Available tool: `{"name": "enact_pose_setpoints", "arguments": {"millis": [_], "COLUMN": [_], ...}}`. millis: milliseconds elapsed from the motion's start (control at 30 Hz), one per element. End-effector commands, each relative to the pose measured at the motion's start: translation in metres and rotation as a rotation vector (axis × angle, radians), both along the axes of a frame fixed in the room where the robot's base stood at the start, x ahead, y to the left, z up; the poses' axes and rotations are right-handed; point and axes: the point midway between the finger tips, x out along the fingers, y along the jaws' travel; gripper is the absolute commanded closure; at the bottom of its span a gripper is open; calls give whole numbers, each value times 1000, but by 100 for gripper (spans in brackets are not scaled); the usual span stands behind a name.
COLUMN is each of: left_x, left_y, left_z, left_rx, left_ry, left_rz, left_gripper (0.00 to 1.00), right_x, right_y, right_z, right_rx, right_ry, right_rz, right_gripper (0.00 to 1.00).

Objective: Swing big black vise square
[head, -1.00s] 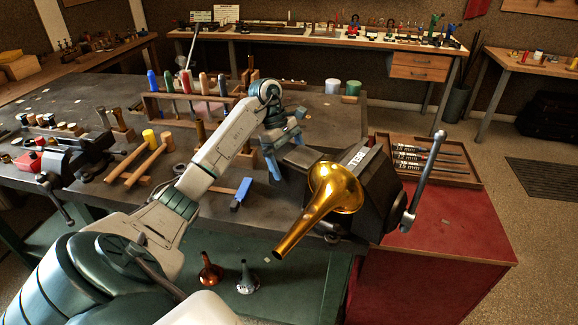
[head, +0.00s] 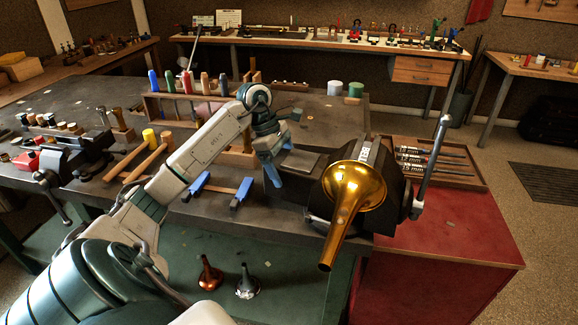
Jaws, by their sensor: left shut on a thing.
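The big black vise (head: 391,188) stands at the right front corner of the dark bench, with a white label on top and a long steel handle (head: 433,165) on its right. A shiny brass horn bell (head: 352,192) is at its front, mouth up, its narrow end pointing down toward me. My left gripper (head: 272,168), with blue fingers, is shut on the left end of the vise, by its flat grey block (head: 302,160). The exact grip is partly hidden by the fingers. My right gripper is not in view.
A wooden rack of coloured-handled tools (head: 190,105), mallets (head: 145,157) and a smaller vise (head: 75,165) are on the bench to the left. A blue-ended wooden piece (head: 220,190) lies near the front edge. A tool tray (head: 440,160) sits on the red cabinet (head: 450,245).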

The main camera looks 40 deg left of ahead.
Motion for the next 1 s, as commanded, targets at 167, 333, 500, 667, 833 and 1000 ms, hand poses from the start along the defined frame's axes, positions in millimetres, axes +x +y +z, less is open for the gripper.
{"name": "enact_pose_setpoints", "arguments": {"millis": [167,333,500,667,833,1000], "left_x": [-18,-25,-26,-26,-26,-26], "left_y": [-6,-12,-13,-13,-13,-12], "left_z": [-5,-2,-1,-1,-1,2], "left_rx": [9,3,-1,-1,-1,0], "left_ry": [-2,0,2,2,2,1], "left_rz": [119,172,180,178,178,178], "left_gripper": [54,54,54,54,0,0], "right_x": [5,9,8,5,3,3], "right_y": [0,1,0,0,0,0], "right_z": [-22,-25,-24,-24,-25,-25], "right_rx": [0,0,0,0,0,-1], "right_ry": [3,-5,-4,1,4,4], "right_rz": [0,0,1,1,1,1], "right_gripper": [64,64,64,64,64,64]}}
